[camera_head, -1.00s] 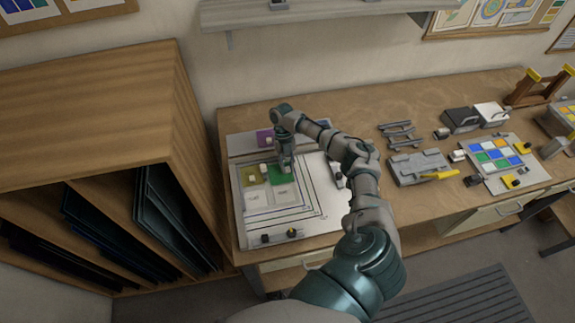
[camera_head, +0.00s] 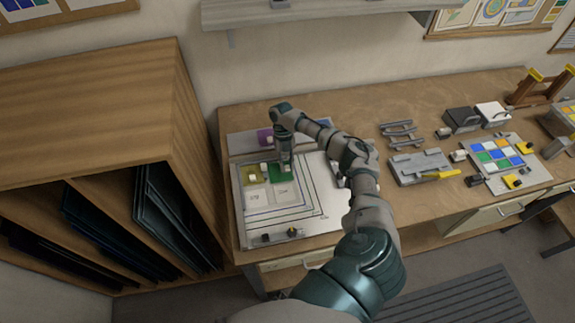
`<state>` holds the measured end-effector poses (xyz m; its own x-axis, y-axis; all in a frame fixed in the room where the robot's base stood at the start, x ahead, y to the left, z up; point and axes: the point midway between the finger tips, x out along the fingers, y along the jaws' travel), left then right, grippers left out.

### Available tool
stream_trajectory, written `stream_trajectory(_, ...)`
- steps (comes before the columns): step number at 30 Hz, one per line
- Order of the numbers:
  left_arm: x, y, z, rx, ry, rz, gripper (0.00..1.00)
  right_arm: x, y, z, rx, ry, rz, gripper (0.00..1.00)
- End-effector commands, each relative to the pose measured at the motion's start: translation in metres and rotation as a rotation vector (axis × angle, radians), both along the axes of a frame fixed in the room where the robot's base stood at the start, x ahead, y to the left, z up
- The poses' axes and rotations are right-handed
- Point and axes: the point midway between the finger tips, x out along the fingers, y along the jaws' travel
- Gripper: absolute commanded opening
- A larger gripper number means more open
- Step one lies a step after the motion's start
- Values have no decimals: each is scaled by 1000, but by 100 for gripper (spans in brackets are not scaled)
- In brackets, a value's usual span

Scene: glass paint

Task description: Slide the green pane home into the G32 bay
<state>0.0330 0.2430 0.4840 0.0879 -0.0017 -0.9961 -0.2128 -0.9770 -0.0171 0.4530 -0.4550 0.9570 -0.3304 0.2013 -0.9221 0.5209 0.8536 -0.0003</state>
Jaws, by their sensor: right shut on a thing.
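The green pane (camera_head: 281,179) lies at the upper right of the small group of panes on the pale board (camera_head: 318,205), in the left part of the bench. My right gripper (camera_head: 286,168) points down over it and is shut on it; the fingers hide part of the pane. An olive-yellow pane (camera_head: 250,181) is just left of the green one. Two whitish squares (camera_head: 257,199) lie in front of them. The G32 label is too small to read, and I cannot tell whether the green pane is fully seated. My left gripper is not in view.
A purple piece (camera_head: 264,137) lies behind the board. Dark clamps (camera_head: 265,238) sit at its front edge. A grey fixture (camera_head: 420,167) and a colored pane panel (camera_head: 500,158) stand to the right. A wooden rack (camera_head: 90,120) is close on the left.

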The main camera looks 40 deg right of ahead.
Motion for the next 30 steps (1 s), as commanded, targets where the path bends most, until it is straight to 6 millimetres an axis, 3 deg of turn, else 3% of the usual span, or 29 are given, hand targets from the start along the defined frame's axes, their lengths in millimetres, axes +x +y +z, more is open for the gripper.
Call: stream_trajectory(30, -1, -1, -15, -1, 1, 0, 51, 16, 3, 0, 0, -1, 1, 0)
